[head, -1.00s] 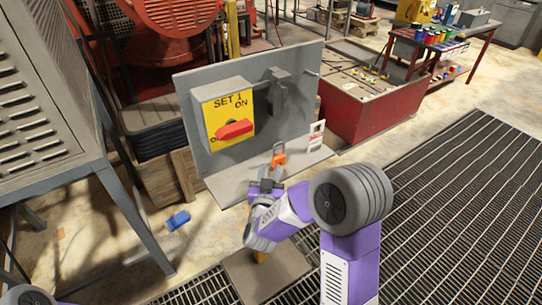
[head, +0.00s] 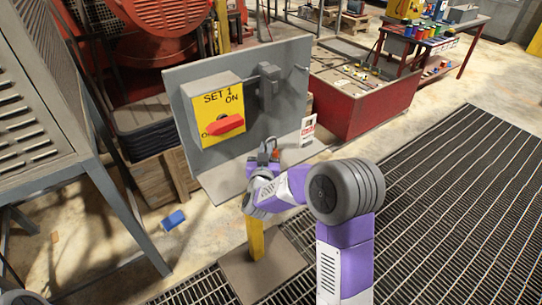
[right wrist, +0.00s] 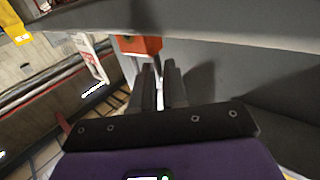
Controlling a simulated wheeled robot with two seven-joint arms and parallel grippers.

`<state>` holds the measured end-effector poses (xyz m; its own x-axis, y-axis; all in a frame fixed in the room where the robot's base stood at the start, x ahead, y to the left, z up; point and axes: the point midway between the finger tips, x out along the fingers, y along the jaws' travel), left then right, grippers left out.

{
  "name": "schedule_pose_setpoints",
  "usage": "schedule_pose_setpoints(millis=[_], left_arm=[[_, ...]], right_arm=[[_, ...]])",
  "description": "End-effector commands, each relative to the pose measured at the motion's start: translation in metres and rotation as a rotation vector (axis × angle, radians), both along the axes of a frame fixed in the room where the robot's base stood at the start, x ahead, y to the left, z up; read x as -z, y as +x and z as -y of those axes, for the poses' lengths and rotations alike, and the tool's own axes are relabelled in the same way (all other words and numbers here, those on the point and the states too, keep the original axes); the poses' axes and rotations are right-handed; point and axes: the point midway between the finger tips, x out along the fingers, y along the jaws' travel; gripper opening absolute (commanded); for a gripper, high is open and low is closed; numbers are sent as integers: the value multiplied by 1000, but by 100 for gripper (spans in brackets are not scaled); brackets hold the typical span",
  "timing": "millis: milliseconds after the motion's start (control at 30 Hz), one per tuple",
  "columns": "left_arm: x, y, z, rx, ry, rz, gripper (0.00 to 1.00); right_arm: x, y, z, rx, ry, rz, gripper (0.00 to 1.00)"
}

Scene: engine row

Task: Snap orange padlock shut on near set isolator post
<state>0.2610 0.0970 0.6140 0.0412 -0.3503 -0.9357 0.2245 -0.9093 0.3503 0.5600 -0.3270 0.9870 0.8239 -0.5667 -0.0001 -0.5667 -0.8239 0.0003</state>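The orange padlock (head: 276,154) is in front of the grey isolator panel (head: 292,62), low down, partly covered by my right gripper. Its shackle is hard to make out now. In the right wrist view its orange body (right wrist: 140,45) lies just beyond and slightly left of the fingertips. My right gripper (head: 266,152) is beside the padlock; in the wrist view its dark fingers (right wrist: 160,66) are close together with a thin gap and nothing visibly between them. The panel carries a yellow SET 1 plate (head: 209,108) with a red handle (head: 226,124). My left gripper is out of view.
A white tag (head: 308,130) stands at the panel's right. A red bin (head: 350,105) is behind right, a grey louvred cabinet (head: 40,120) at left. A yellow post (head: 256,240) on a plate stands in front. A blue object (head: 173,220) lies on the floor. Grating (head: 450,200) at right is clear.

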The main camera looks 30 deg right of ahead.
Motion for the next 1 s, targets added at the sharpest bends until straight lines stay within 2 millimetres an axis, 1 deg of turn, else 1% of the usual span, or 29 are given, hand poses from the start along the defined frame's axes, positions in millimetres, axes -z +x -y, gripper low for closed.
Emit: schedule_pose_setpoints(millis=[33, 67, 467, 567, 667, 767, 1000], left_arm=[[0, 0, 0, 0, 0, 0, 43], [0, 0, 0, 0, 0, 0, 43], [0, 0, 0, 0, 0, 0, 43], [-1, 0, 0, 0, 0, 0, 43], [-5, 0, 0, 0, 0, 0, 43], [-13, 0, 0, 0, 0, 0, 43], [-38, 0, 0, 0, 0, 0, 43]], right_arm=[[0, 0, 0, 0, 0, 0, 5], [0, 0, 0, 0, 0, 0, 0], [-1, 0, 0, 0, 0, 1, 0], [-3, 0, -1, -1, 0, 2, 0], [-10, 0, -3, -4, -1, 3, 0], [-21, 0, -3, -5, -1, 3, 0], [-56, 1, -5, -10, 0, 4, 0]])
